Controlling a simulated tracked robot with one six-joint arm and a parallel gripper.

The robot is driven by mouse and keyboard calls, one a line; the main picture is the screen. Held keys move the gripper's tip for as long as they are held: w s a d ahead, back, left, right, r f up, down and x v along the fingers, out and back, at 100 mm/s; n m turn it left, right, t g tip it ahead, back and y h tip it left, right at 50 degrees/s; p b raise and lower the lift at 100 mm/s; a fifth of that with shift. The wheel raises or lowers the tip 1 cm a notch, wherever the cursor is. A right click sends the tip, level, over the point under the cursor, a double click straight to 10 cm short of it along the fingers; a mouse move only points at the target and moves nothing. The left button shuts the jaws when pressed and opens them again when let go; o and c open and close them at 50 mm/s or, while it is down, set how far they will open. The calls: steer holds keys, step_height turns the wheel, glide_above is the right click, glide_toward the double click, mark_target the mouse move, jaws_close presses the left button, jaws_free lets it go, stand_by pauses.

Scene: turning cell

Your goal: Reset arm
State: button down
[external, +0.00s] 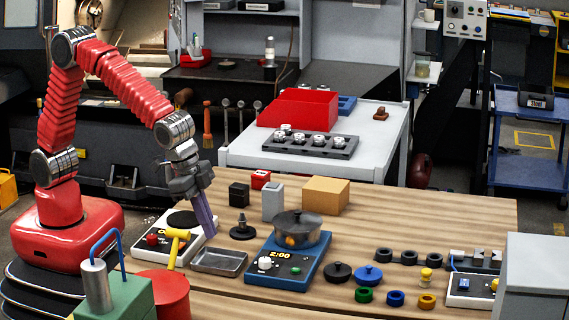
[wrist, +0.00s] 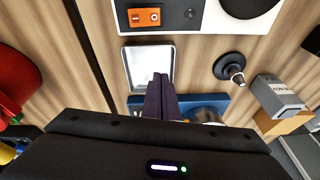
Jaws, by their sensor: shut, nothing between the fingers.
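My red arm reaches from the left over the wooden bench, and my gripper (external: 210,234) points down with its purple fingers closed together and nothing between them. In the external view the fingertips appear just above the back left of the shallow metal tray (external: 219,262). In the wrist view the shut fingers of my gripper (wrist: 161,76) overlap the right edge of the tray (wrist: 140,65). I cannot tell how high the tips are above it. The tray looks empty.
Several rings and lids lie at the right. A black stand (external: 242,231) and a cardboard box (external: 326,195) stand behind.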

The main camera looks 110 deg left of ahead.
steer(key=s+a+r, duration=0.3)
steer(key=s+a, duration=0.1)
steer(key=s, duration=0.5)
steer(key=s+a+r+n+t, duration=0.1)
steer(key=s+a+r, duration=0.3)
steer(key=s, duration=0.6)
steer(key=s+a+r+t, duration=0.1)
steer(key=s+a+r, duration=0.2)
steer(key=s+a, duration=0.3)
steer(key=s, duration=0.4)
steer(key=shift+r+n, duration=0.25)
steer(key=shift+n, duration=0.15)
steer(key=c, duration=2.5)
jaws_free()
